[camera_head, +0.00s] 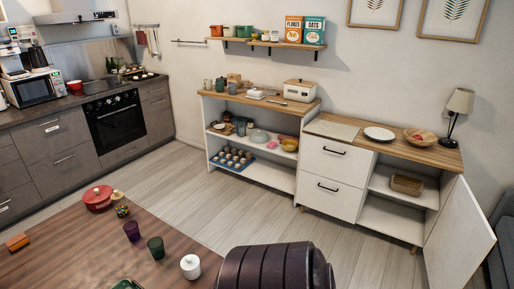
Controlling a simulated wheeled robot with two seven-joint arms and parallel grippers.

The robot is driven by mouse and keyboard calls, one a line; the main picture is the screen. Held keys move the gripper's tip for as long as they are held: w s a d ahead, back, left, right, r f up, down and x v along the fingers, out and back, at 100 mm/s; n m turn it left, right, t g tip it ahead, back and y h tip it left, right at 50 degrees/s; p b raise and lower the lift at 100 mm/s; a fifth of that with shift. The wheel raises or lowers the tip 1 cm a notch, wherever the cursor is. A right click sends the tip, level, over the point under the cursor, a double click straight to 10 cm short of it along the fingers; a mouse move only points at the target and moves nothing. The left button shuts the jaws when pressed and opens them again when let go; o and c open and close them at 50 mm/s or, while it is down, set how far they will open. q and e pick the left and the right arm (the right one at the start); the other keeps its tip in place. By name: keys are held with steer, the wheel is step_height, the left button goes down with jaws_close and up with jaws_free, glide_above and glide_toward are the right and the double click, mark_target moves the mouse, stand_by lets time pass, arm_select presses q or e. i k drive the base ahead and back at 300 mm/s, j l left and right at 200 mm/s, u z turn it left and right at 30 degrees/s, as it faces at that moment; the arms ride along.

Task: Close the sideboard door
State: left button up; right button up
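The sideboard (332,204) stands against the back wall at right, with a light wooden top and white fronts. Its white door (460,236) hangs wide open on the right side, swung out toward the front right. The open compartment shows a shelf (400,186) with a wicker basket (406,184) on it. Two drawers with dark handles, left of the compartment, look shut. Neither of my grippers is in view.
A wooden table (90,250) with a red pot (98,198), cups and a white jar (190,266) fills the lower left. A dark sofa (503,240) edge lies close behind the door at far right. Bare floor (365,262) lies before the sideboard.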

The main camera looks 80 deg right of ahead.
mark_target(462, 239)
steer(key=l+z, duration=0.1)
steer(key=z, duration=0.35)
steer(key=l+z, duration=0.1)
steer(key=z, duration=0.3)
steer(key=k+l+z, duration=0.1)
steer(key=z, duration=0.35)
steer(key=l+z, duration=0.1)
steer(key=z, duration=0.75)
steer(key=i+l, duration=0.05)
